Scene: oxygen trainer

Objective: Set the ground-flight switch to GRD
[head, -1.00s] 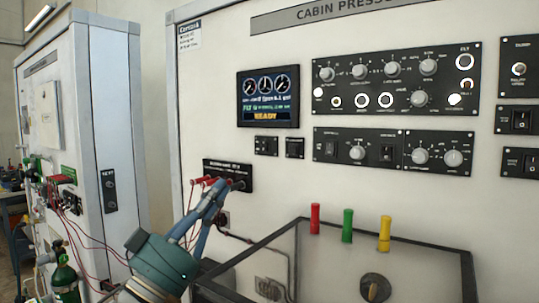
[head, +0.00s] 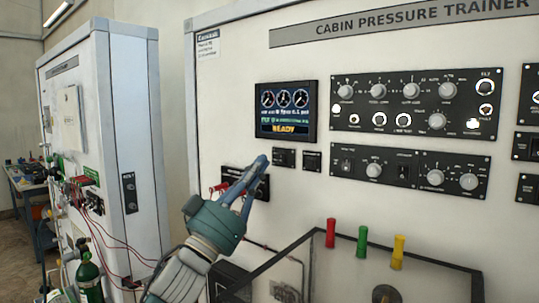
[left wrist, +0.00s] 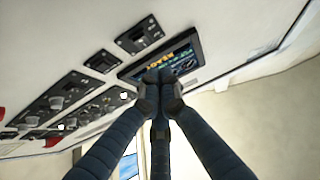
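Two small black switch plates sit below the display on the white Cabin Pressure Trainer panel: a left one (head: 285,158) and a right one (head: 312,161). Their lettering is too small to read, so I cannot tell which control is the ground-flight switch. My left gripper (head: 257,164) points up, its fingertips just left of the left plate; contact cannot be told. In the left wrist view its fingers (left wrist: 158,76) meet at the tips, with nothing visible between them. They overlap the display there, and two switch plates (left wrist: 140,35) (left wrist: 102,62) show beside it. My right gripper is not in view.
The display (head: 286,112) reads READY. Black knob panels (head: 405,163) are on the right. A black plate with red plugs (head: 231,178) is partly behind my gripper. A clear-topped box with red (head: 330,233), green (head: 362,241) and yellow (head: 398,252) handles juts out below.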

